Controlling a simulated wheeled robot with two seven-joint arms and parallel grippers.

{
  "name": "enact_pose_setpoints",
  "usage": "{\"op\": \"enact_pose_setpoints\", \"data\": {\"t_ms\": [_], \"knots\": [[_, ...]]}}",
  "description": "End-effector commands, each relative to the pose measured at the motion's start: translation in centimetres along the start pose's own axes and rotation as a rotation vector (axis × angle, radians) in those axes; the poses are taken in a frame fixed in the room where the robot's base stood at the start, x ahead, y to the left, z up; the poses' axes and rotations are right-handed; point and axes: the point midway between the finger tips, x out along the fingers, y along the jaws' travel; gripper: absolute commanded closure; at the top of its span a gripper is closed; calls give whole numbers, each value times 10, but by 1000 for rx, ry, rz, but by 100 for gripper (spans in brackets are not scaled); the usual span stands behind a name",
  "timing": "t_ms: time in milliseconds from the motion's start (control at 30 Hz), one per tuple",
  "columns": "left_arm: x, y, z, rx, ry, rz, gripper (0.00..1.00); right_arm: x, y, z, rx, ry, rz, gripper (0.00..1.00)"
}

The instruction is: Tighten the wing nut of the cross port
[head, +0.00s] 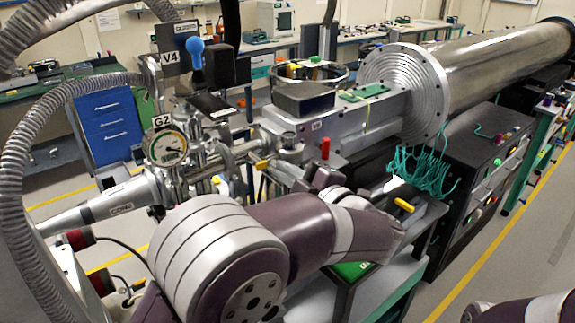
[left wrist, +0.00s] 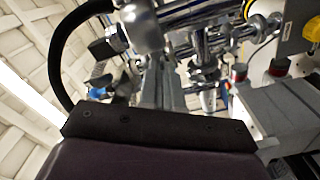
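The steel vacuum cross (head: 197,165) stands left of centre in the head view, with pipe arms and clamps around it. A round gauge labelled G2 (head: 167,146) is mounted on its front side. I cannot single out the wing nut for sure. My left arm reaches up from the bottom and folds back, its left gripper (head: 318,182) right of the cross and mostly hidden behind my arm. In the left wrist view two narrow grey finger-like parts (left wrist: 165,88) stand close together below shiny pipe fittings (left wrist: 205,72). Whether they hold anything is unclear. My right gripper is out of view.
A grey ribbed hose (head: 30,150) loops along the left. A V4 label (head: 170,58) and a blue knob (head: 196,55) stand above the cross. A large flange (head: 425,88) and long steel tube run right. Teal cables (head: 425,172) hang below.

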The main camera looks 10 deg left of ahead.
Motion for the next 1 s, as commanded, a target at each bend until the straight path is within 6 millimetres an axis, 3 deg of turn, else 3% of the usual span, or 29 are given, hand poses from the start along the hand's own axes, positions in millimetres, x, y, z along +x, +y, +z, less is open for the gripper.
{"op": "enact_pose_setpoints", "data": {"t_ms": [733, 800, 1000], "knots": [[0, -3, 2, 91, -3, -2, 100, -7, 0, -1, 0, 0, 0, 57], [0, -3, 2, 91, -3, -2, 85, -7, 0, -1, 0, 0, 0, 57], [0, -2, 1, 88, -2, -1, 85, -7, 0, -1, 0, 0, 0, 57]]}}
